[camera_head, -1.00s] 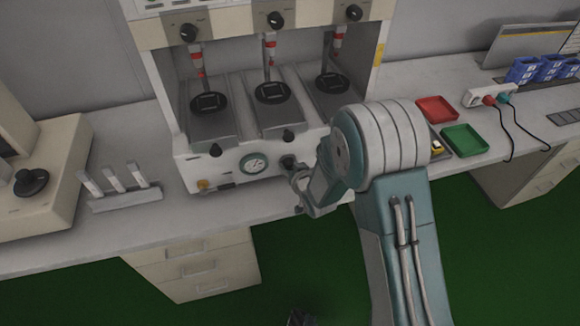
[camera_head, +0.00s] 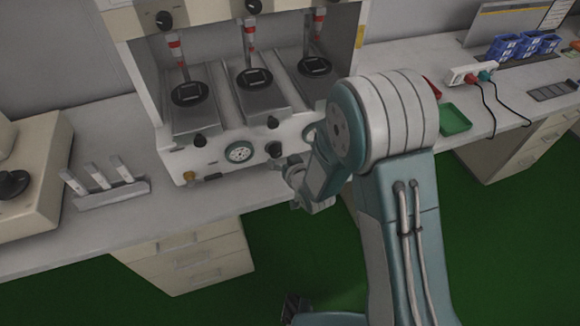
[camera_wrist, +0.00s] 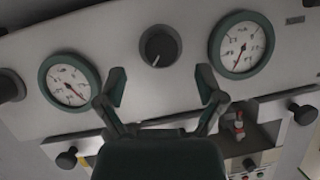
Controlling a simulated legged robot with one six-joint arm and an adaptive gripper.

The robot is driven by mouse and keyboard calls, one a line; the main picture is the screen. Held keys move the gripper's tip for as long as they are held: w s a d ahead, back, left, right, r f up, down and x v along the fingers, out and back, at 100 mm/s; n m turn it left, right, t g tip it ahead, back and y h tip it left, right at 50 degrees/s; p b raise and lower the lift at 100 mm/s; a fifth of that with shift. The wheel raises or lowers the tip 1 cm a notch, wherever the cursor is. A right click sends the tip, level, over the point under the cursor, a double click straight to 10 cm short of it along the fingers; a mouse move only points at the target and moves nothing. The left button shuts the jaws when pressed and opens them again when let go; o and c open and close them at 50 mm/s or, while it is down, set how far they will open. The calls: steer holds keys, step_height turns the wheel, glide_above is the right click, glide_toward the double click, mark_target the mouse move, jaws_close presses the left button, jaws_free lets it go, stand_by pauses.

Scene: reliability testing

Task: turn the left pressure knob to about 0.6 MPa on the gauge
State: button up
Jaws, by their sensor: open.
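In the head view, a round gauge (camera_head: 240,152) and a dark knob (camera_head: 273,149) to its right sit on the white machine's front. My gripper (camera_head: 289,171) is just below and right of that knob, partly hidden by my arm. In the wrist view, a black knob (camera_wrist: 160,47) with a pale pointer line lies between a left gauge (camera_wrist: 69,82) and a right gauge (camera_wrist: 237,46). Their needles show, but the numbers are too small to read. My gripper (camera_wrist: 163,86) is open, with the knob centred beyond its fingertips and apart from them.
Another dark knob (camera_wrist: 10,87) is at the wrist view's left edge. Small dark knobs (camera_head: 200,140) stick out above the gauge row in the head view. A rack of pale handles (camera_head: 105,184) is on the bench at left, a green tray (camera_head: 455,119) at right.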

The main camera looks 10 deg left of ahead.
steer(key=v, duration=0.7)
stand_by(0.3)
steer(key=d+r+m+h, duration=0.3)
steer(key=d+r+h, duration=0.3)
steer(key=d+r, duration=0.75)
steer(key=s+d+r+m+g, duration=0.1)
steer(key=s+d+r, duration=0.2)
steer(key=s, duration=0.3)
steer(key=s+d+r+m+g+h, duration=0.1)
steer(key=s+d+r+g, duration=0.1)
steer(key=s, duration=0.4)
steer(key=s+d+r+g+h, duration=0.1)
steer(key=s+d+r, duration=0.3)
steer(key=s+d, duration=0.2)
steer(key=shift+s+d+m+g, duration=0.35)
steer(key=shift+s+m+g, duration=0.05)
steer(key=shift+s, duration=0.15)
